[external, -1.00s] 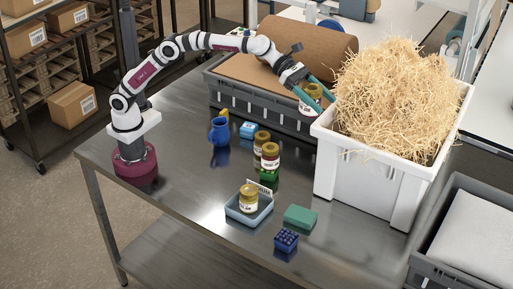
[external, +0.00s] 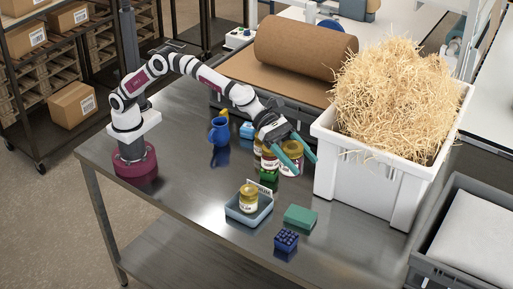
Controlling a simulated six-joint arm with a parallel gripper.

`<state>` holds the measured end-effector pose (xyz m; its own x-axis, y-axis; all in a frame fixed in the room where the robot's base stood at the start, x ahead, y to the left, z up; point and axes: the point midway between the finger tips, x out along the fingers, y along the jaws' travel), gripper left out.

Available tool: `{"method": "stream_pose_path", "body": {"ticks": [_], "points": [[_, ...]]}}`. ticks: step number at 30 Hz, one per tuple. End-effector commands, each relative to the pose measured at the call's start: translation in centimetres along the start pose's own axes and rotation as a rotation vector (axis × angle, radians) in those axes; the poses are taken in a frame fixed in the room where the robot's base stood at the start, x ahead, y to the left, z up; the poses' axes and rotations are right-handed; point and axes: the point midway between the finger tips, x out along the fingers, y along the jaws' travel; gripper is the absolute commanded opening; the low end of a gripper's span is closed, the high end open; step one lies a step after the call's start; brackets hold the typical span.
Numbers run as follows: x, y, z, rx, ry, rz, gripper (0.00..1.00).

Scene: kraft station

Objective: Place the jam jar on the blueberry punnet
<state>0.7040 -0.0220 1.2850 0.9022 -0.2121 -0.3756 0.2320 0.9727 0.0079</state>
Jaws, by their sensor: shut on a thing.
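My gripper (external: 303,166), with teal fingers, is shut on a jam jar (external: 291,159) with a pale label. It holds the jar close to the right of two similar jars, beside the white crate; the fingers partly cover it. I cannot tell how far above the table it is. The blueberry punnet (external: 286,240), small and dark blue with several round berries on top, stands near the front table edge. Nothing rests on it. The held jar is behind it, well apart.
A light blue tray (external: 236,216) holds another jar (external: 248,196). A green box (external: 300,216) lies beside the punnet. Two jars (external: 270,161) stand left of my gripper, one over a green item (external: 268,176). A white crate (external: 370,186) of straw borders the right. A blue jug (external: 218,131) stands left.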

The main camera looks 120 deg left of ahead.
Motion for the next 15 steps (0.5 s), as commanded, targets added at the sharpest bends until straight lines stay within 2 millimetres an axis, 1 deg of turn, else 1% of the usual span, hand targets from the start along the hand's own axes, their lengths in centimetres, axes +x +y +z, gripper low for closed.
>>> {"method": "stream_pose_path", "body": {"ticks": [1,5,11,12,15], "points": [[0.4,0.0,-1.1,-0.003,0.003,-0.001,0.00],[1.8,0.0,-4.5,-0.005,0.006,-0.001,0.00],[4.4,-0.1,-11.1,-0.003,0.008,-0.001,0.00],[5.0,-0.1,-12.5,-0.002,0.009,-0.001,0.00],[6.1,-0.1,-15.1,0.001,0.004,-0.001,0.00]]}}
